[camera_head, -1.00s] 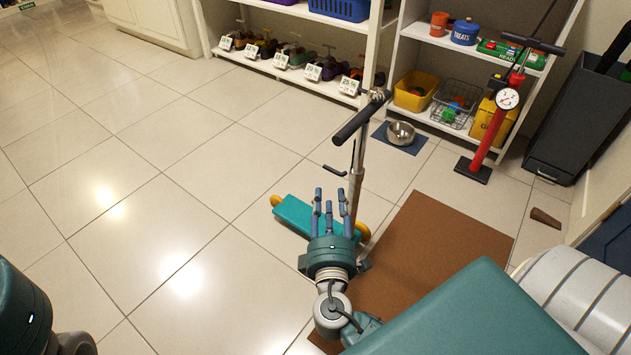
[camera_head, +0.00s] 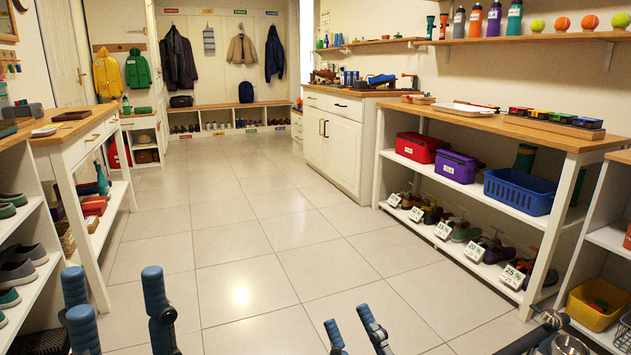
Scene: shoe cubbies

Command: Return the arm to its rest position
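My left gripper (camera_head: 112,295) rises from the bottom edge at the left of the head view. Its blue-padded fingers stand upright, spread wide apart and empty. My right gripper (camera_head: 349,318) shows at the bottom centre. Two of its blue-tipped fingers are visible, apart, with only floor between them.
A dark handlebar (camera_head: 530,335) stands at the bottom right, right of my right gripper. Shoe shelves (camera_head: 24,240) stand close at the left. A wooden-topped shelf unit (camera_head: 480,125) lines the right. The tiled floor (camera_head: 250,240) between them is clear.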

